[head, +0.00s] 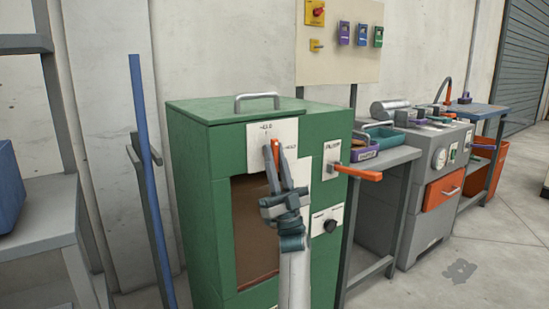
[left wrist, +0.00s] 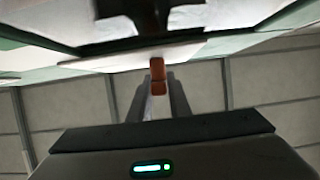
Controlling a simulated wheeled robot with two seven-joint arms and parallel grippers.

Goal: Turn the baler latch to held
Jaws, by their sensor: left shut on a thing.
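The green baler (head: 240,108) stands in front of me with a white label plate (head: 287,131) on its upper front. The orange latch handle (head: 276,147) on this plate points about straight up, between the gripper fingers. My left gripper (head: 273,153) is shut on the latch handle, and its fingers hide part of the handle and plate. In the left wrist view the orange handle (left wrist: 158,72) shows between the two grey fingertips. The small plate lettering is hard to read. My right gripper is not in view.
A second orange lever (head: 360,173) sticks out at the baler's right front, above a black knob (head: 331,226). The baler's front opening (head: 250,235) is below the plate. A blue pole (head: 148,170) stands left; a grey bench (head: 388,160) stands right.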

